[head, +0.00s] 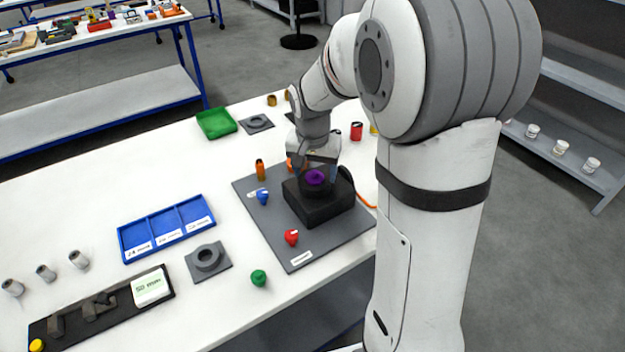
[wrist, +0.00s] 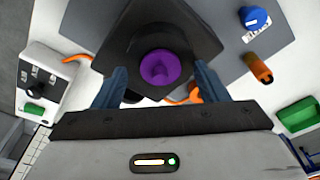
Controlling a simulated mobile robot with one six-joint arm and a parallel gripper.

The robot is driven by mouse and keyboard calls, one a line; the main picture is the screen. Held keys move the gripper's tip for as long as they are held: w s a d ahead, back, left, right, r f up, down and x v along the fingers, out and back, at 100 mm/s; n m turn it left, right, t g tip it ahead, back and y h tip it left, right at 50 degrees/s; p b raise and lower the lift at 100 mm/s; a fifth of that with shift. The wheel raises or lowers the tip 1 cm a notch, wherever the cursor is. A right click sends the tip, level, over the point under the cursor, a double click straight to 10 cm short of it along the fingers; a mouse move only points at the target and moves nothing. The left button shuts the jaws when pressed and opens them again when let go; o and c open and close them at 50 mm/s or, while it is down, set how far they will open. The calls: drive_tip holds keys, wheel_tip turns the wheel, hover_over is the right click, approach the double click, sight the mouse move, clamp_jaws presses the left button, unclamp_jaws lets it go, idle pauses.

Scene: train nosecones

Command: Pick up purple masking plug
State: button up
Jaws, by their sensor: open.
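The purple masking plug (head: 316,177) sits on top of a black block-like fixture (head: 318,208) on a grey mat. In the wrist view the purple plug (wrist: 163,67) is round with a raised knob in the middle. My gripper (head: 316,172) is over the fixture in the head view. In the wrist view its two blue-grey fingers are spread wide, with the plug between and slightly beyond the tips (wrist: 160,80). Nothing is held. Whether the fingers touch the fixture cannot be told.
On the grey mat (head: 255,215) stand a blue plug (head: 262,196), a red plug (head: 291,237) and an orange cylinder (head: 260,169). A green plug (head: 258,278) is off the mat. A blue divided tray (head: 165,229) and a green tray (head: 216,123) lie left of it.

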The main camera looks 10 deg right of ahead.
drive_tip(key=shift+c, duration=0.5)
drive_tip(key=c, duration=1)
drive_tip(key=shift+o, duration=0.2)
